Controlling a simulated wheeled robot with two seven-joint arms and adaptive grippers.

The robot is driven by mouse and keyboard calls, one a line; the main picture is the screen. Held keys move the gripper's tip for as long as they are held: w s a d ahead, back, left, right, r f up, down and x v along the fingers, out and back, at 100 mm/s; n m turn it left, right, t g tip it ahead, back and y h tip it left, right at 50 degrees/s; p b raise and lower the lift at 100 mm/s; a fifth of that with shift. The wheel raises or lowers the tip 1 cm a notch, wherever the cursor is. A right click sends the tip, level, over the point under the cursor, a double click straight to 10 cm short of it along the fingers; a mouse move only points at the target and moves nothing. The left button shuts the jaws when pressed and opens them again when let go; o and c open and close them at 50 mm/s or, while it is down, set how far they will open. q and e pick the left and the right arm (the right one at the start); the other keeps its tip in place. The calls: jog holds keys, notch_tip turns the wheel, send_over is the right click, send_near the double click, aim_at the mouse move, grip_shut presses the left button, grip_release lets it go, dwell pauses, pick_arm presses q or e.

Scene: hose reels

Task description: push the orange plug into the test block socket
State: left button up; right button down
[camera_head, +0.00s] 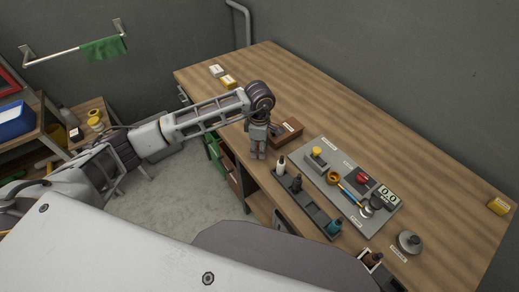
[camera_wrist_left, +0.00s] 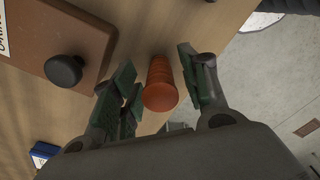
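The orange plug (camera_wrist_left: 160,85) shows in the left wrist view as a ridged orange-brown cylinder at the bench edge. It is between the two fingers of my left gripper (camera_wrist_left: 160,92), with a visible gap on each side. The gripper is open. In the head view my left gripper (camera_head: 258,152) hangs over the bench's near edge, and I cannot make out the plug there. A grey panel (camera_head: 330,188) to its right carries several fittings, including a small grey block with a yellow top (camera_head: 317,155). I cannot tell which fitting is the test block socket. My right gripper is not in view.
A brown box with a black knob (camera_wrist_left: 90,35) is beside the left gripper. A dark rack (camera_head: 305,205) with bottles runs along the bench's near edge. Yellow and white boxes (camera_head: 228,81) stand farther back. The bench's back right (camera_head: 400,130) is clear.

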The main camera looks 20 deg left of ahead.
pick_arm(q)
grip_shut()
jog(key=shift+r, duration=0.15)
jog(key=shift+r, duration=0.55)
notch_tip(320, 180, up, 7)
jog(key=shift+f+b, duration=0.2)
jog(key=shift+b, duration=0.55)
jog(key=shift+r, duration=1.05)
